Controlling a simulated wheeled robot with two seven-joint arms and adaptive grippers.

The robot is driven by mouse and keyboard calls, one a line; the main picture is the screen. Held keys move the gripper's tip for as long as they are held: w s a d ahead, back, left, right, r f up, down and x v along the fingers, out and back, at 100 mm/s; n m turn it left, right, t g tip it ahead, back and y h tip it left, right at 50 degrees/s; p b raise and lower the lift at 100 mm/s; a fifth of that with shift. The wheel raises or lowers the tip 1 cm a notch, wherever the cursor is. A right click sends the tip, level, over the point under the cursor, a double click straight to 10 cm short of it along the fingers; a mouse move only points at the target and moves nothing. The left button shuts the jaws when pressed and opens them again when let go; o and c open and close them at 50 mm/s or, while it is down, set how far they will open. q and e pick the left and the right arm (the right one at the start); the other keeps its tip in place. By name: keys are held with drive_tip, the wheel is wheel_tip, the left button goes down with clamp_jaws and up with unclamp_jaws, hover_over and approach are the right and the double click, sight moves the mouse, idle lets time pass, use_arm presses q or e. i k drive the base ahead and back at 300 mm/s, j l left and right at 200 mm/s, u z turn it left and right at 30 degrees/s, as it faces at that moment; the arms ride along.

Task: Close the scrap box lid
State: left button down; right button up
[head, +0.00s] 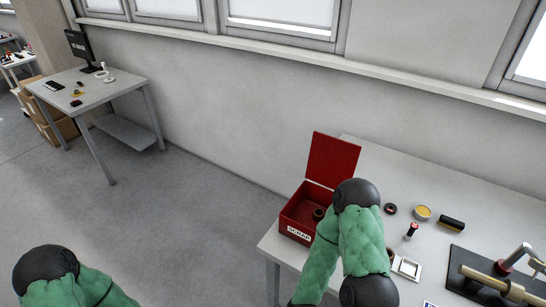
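The red scrap box (287,222) stands at the left end of the workbench, with a white SCRAP label on its front. Its red lid (333,160) stands open, raised upright at the back of the box. A dark round part lies inside the box. My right arm bends in front of the box's right side and hides part of it. My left arm shows only at the lower left corner, well away from the box. Neither gripper can be seen.
The workbench (470,215) carries a yellow-topped tin (422,212), a dark brush-like block (452,224), a red-and-black tool (411,231), a white square frame (407,268) and a fixture on a black plate at right. A second table (120,83) stands far left. Open floor lies between.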

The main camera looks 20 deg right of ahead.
sight(332, 162)
drive_tip(key=i+j+z, duration=0.4)
drive_tip(key=j+z, duration=0.2)
drive_tip(key=j, duration=0.2)
drive_tip(key=i+j+z, duration=0.1)
drive_tip(key=j+z, duration=0.2)
drive_tip(key=j, duration=0.2)
drive_tip(key=i+j+z, duration=0.1)
drive_tip(key=j+z, duration=0.2)
drive_tip(key=j, duration=0.2)
drive_tip(key=j+z, duration=0.3)
drive_tip(key=j, duration=0.2)
drive_tip(key=i+j+z, duration=0.55)
drive_tip(key=j+z, duration=0.25)
drive_tip(key=j, duration=0.25)
drive_tip(key=i+j+z, duration=0.2)
drive_tip(key=j+z, duration=0.2)
drive_tip(key=j, duration=0.2)
drive_tip(key=j+z, duration=0.4)
drive_tip(key=j, duration=0.25)
drive_tip(key=j+z, duration=0.4)
drive_tip(key=j, duration=0.3)
